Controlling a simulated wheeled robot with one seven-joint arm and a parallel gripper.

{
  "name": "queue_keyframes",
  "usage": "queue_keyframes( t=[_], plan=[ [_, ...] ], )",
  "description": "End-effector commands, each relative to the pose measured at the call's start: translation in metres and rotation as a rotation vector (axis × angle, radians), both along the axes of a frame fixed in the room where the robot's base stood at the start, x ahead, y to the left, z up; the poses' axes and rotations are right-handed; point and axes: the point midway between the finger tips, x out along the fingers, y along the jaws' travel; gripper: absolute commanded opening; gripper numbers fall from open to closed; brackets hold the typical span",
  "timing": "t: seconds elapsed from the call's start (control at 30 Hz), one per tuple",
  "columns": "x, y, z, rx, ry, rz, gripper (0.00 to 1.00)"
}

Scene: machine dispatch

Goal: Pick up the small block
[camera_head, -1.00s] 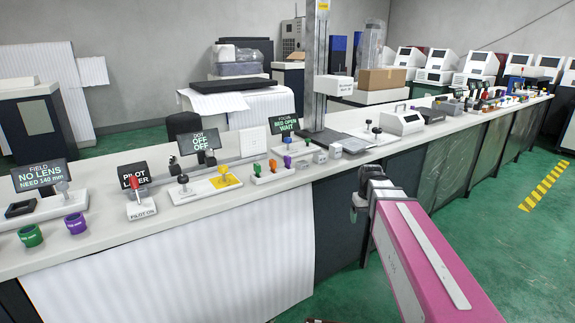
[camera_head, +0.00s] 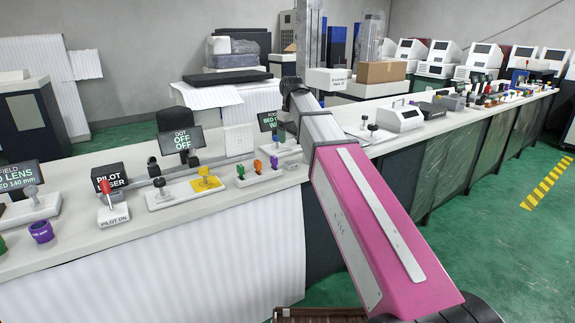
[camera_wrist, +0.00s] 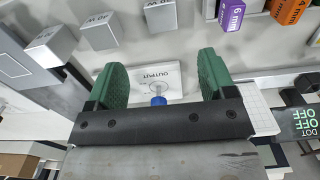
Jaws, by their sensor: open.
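Several small grey metal blocks with wattage labels stand on the bench in the wrist view: a left one (camera_wrist: 52,47), a middle one (camera_wrist: 100,31) and a right one (camera_wrist: 160,15). Which of them is the small block I cannot tell. My gripper (camera_wrist: 161,60) is open, its two green fingers apart and nothing gripped between them. The blocks lie beyond the fingertips toward the top of the wrist view.
A white OUTPUT plate (camera_wrist: 143,80) with a blue knob (camera_wrist: 158,101) shows between and below the fingers. Purple (camera_wrist: 232,16) and orange (camera_wrist: 289,10) labelled pieces stand right of the blocks.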

Motion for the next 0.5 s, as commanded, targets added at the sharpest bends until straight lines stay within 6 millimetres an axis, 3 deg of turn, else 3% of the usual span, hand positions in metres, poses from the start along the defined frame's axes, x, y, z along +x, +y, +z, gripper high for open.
queue_keyframes(
  t=[0.33, 0.5],
  plan=[
    [-0.001, 0.0, -0.044, -0.001, 0.001, -0.001, 0.77],
    [-0.001, 0.0, -0.055, 0.0, 0.0, -0.001, 0.77]
  ],
)
